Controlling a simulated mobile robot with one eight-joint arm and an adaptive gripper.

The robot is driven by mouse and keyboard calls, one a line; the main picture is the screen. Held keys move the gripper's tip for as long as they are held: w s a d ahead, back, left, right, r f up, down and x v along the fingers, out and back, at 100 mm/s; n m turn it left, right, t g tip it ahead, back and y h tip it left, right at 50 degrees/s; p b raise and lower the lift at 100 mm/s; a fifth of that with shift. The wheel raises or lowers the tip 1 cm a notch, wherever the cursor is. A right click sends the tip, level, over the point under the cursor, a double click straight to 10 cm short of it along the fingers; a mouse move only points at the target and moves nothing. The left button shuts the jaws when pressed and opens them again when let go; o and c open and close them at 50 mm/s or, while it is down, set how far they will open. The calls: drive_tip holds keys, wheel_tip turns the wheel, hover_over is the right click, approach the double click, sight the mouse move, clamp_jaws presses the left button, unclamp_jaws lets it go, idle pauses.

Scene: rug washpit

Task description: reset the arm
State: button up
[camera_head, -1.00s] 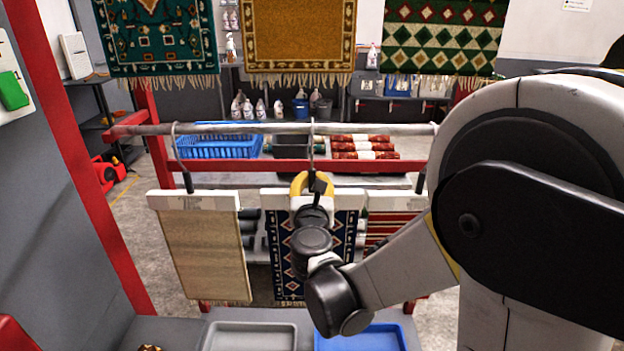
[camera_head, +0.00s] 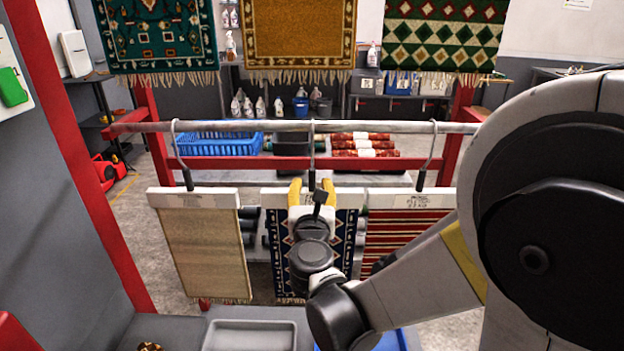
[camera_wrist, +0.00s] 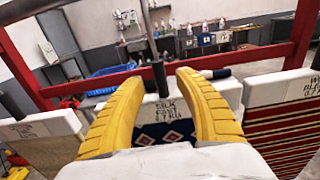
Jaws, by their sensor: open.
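My gripper (camera_head: 312,190) has yellow fingers and stands in front of the middle hanging rug sample, a dark blue patterned one (camera_head: 281,240). In the wrist view my gripper (camera_wrist: 158,92) has its fingers spread apart, with nothing between them but the view of the dark hook stem (camera_wrist: 158,78) and the white header block (camera_wrist: 165,107) beyond. The middle hanger's hook (camera_head: 312,140) rests on the metal rail (camera_head: 260,127). My arm hides much of the middle rug.
A beige sample (camera_head: 205,250) hangs to the left and a red striped sample (camera_head: 395,235) to the right. Red frame posts (camera_head: 90,170) stand at the left. A grey tray (camera_head: 250,336) lies below. A blue basket (camera_head: 218,143) and rolled rugs (camera_head: 362,145) are behind the rail.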

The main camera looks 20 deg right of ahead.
drive_tip(key=v, duration=0.8)
drive_tip(key=s+a+r+n+y, duration=0.1)
drive_tip(key=a+r+n+y, duration=0.15)
drive_tip(key=n, duration=0.55)
drive_tip(key=s+a+r+n+g+y, duration=0.1)
drive_tip(key=a+n+y, duration=0.3)
drive_tip(key=n, duration=0.4)
drive_tip(key=s+a+r+n+y, duration=0.1)
drive_tip(key=a+n+y, duration=0.25)
drive_tip(key=n, duration=0.55)
drive_tip(key=s+d+f+n+g+h, duration=0.4)
drive_tip(key=s+d+f+n+g, duration=0.5)
drive_tip(key=s+n, duration=0.5)
wheel_tip(320, 180, down, 3)
drive_tip(key=shift+s+d+f+n, duration=0.25)
drive_tip(key=shift+s+d, duration=0.3)
drive_tip(key=shift+d, duration=0.65)
drive_tip(key=shift+a, duration=0.1)
